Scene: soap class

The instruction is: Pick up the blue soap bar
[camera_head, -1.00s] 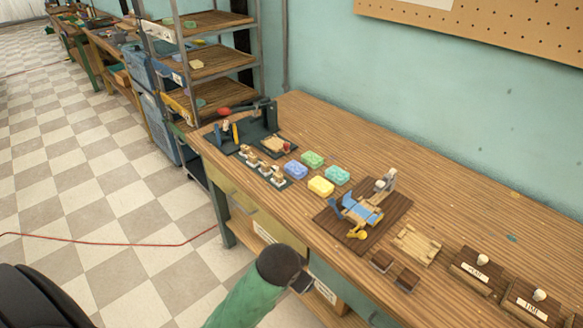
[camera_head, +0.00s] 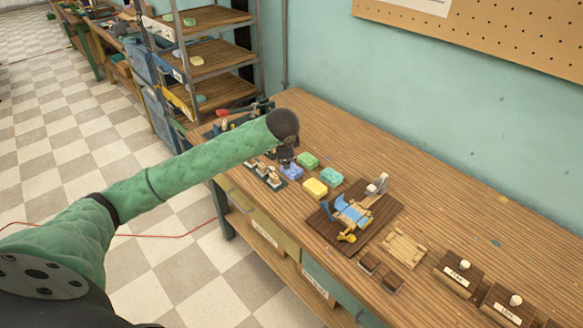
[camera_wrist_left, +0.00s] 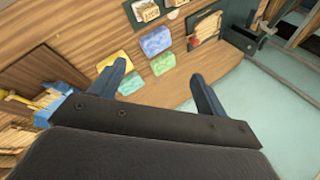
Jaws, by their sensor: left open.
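The blue soap bar (camera_head: 291,172) lies on the wooden bench, at the left of a small group of soaps. In the left wrist view the blue soap bar (camera_wrist_left: 155,40) lies beyond the open jaws, near the top middle. My left gripper (camera_head: 287,158) is above the bench at the blue and green bars, partly covering the blue one in the head view. Its fingers (camera_wrist_left: 158,70) are wide apart with nothing held between them. How high it is above the bar is hard to tell. My right gripper is not in view.
A green soap (camera_head: 308,160), a yellow soap (camera_head: 315,187) and a teal soap (camera_head: 329,176) lie close beside the blue one. A dark rack with small blocks (camera_head: 268,175) stands to the left. A brown board with a blue-and-yellow device (camera_head: 352,214) is to the right.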

